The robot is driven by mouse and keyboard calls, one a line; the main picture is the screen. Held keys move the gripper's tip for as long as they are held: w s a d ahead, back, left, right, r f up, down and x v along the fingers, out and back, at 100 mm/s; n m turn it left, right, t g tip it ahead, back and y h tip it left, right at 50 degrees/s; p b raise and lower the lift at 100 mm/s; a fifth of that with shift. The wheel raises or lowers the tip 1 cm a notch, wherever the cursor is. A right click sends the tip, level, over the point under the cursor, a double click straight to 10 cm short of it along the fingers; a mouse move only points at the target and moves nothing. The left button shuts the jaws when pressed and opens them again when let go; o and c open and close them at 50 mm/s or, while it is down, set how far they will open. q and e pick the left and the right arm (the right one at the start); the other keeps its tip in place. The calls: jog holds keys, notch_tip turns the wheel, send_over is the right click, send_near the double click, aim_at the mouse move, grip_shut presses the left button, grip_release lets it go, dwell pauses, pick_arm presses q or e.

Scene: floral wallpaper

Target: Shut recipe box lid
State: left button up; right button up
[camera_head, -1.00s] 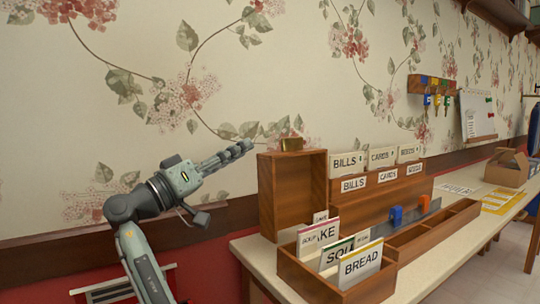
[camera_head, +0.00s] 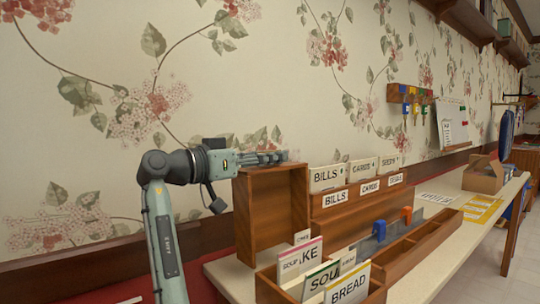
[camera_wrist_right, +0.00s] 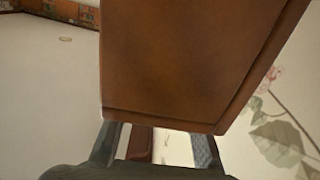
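The recipe box (camera_head: 385,290) is an open wooden box on the table, with upright recipe cards marked SOUP and BREAD. Its lid (camera_head: 272,210) stands up at the box's back left, hollow side facing out. My right gripper (camera_head: 278,157) is level at the lid's top edge, fingers pointing right; I cannot tell whether they touch it. In the right wrist view the lid (camera_wrist_right: 190,60) fills the middle as a brown panel. The right gripper (camera_wrist_right: 160,145) shows below it with its fingers apart and nothing held between them. My left gripper is not in view.
A tiered wooden organizer (camera_head: 360,195) with BILLS and CARDS labels stands right behind the box. A long tray (camera_head: 430,240) with blue and orange items lies to the right. The floral wall (camera_head: 90,150) is close behind my right arm. A cardboard box (camera_head: 483,178) stands farther right.

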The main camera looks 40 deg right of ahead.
jog(key=shift+d, duration=0.15)
grip_shut()
dwell(0.4)
